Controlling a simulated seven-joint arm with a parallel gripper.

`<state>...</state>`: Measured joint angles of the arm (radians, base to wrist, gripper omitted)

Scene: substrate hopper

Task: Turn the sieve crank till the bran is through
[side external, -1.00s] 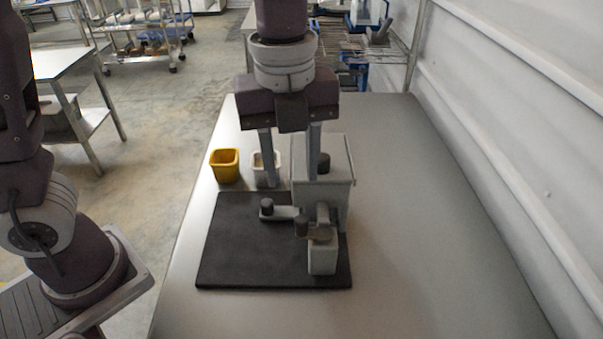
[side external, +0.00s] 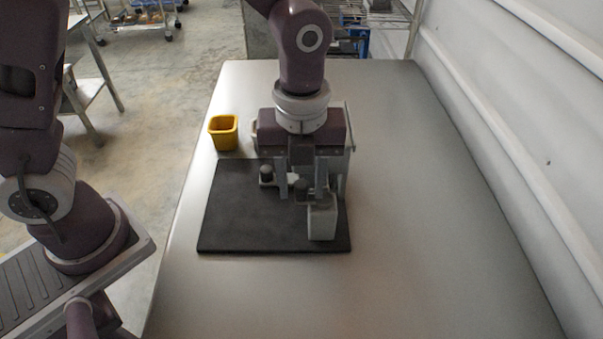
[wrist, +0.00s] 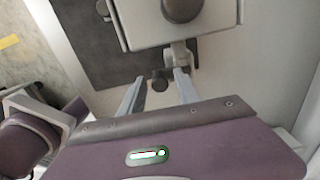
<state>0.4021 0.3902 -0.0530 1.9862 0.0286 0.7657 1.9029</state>
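The pale grey hopper (wrist: 150,34) fills the top of the wrist view, with a dark round part on it. In the side view my arm covers most of it. A dark upright crank knob (wrist: 160,80) joins a short grey arm at the hopper's edge. My gripper (wrist: 160,78) is open, with one finger on each side of this knob and small gaps showing. In the side view my gripper (side external: 303,193) points down in front of the hopper; the knob (side external: 301,187) shows between the fingers. A second dark knob (side external: 267,172) sits to the left. Bran is not visible.
A pale grey box (side external: 322,222) stands at the near right of the black mat (side external: 245,225). A yellow tub (side external: 223,133) stands behind the mat at left. A pale cup (side external: 254,132) is mostly hidden. The table is clear at right.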

